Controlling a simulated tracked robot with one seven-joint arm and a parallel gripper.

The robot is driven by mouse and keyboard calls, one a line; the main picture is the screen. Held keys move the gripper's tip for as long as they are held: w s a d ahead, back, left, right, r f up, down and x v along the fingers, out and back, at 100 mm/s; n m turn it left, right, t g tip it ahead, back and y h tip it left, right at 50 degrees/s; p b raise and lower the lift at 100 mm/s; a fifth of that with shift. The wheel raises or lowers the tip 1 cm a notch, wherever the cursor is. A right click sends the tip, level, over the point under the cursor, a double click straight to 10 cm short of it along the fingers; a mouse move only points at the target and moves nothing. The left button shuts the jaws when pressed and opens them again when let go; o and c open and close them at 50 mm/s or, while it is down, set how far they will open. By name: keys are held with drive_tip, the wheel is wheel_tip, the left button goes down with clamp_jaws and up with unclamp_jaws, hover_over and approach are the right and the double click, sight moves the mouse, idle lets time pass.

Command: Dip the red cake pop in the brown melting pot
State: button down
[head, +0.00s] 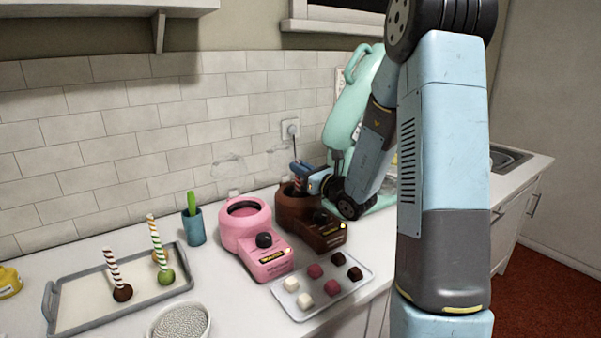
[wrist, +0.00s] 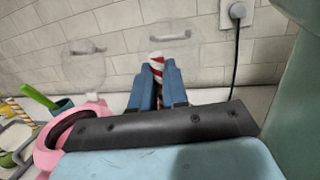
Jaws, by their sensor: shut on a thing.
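The brown melting pot (head: 326,232) stands on the counter against the tiled wall. My gripper (head: 300,177) is over the pot's opening, pointing down. In the wrist view, my gripper (wrist: 157,82) is shut on a red-and-white striped stick (wrist: 156,60), whose end shows between the two blue fingers. The cake head on this stick is hidden in both views, so I cannot tell its colour or how deep it sits in the pot.
A pink melting pot (head: 262,262) stands left of the brown one. A tray of small cubes (head: 283,299) lies in front. At left, a grey tray (head: 72,318) holds cake pops on striped sticks. A blue cup (head: 195,228), a bowl (head: 178,332) and a mint-green mixer (head: 347,115) stand nearby.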

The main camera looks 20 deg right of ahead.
drive_tip(key=shift+r, duration=1.45)
